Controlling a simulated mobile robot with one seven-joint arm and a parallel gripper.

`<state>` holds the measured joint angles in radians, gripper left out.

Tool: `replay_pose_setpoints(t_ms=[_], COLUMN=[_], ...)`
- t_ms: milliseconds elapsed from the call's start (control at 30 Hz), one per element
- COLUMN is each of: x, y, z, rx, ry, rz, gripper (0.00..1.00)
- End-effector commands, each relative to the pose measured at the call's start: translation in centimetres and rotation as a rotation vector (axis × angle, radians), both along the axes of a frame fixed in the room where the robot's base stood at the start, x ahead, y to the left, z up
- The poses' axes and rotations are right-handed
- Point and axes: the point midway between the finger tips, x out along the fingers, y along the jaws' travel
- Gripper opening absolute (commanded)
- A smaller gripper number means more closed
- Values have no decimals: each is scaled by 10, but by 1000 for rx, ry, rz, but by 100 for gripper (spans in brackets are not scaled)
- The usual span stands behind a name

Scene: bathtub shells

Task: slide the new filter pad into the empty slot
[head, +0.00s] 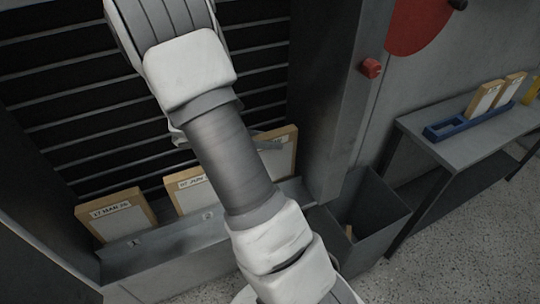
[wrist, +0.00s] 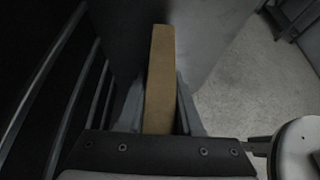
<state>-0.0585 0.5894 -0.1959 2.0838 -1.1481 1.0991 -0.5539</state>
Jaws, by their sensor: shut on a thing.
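My gripper (head: 266,145) is mostly hidden behind my own arm in the head view. It is shut on a wood-framed filter pad (head: 287,150) at the right end of the slotted trough (head: 180,248). In the wrist view, the pad's tan edge (wrist: 160,80) stands between the two grey fingers (wrist: 158,105). The pad's lower part and the slot beneath it are hidden, so I cannot tell whether it is in the slot. Two other labelled pads, a left one (head: 116,214) and a middle one (head: 190,193), stand leaning in the trough.
Black louvres (head: 60,100) rise behind the trough. A grey post (head: 330,100) with a red knob (head: 371,68) stands right of the held pad. A grey bin (head: 375,225) holds something wooden. A side table (head: 450,150) carries a blue rack (head: 452,130) with two pads (head: 484,99).

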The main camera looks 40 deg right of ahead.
Motion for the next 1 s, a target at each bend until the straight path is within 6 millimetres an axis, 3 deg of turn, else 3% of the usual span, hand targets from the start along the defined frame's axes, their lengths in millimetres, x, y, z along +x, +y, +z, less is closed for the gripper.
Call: replay_pose_setpoints(t_ms=[300, 700, 733, 867, 1000], x=[0, 0, 0, 0, 0], y=[0, 0, 0, 0, 0], z=[-37, -43, -43, -42, -42], rx=[0, 0, 0, 0, 0], ry=[3, 0, 0, 0, 0], rz=[1, 1, 1, 1, 1], gripper=[0, 0, 38, 62, 65])
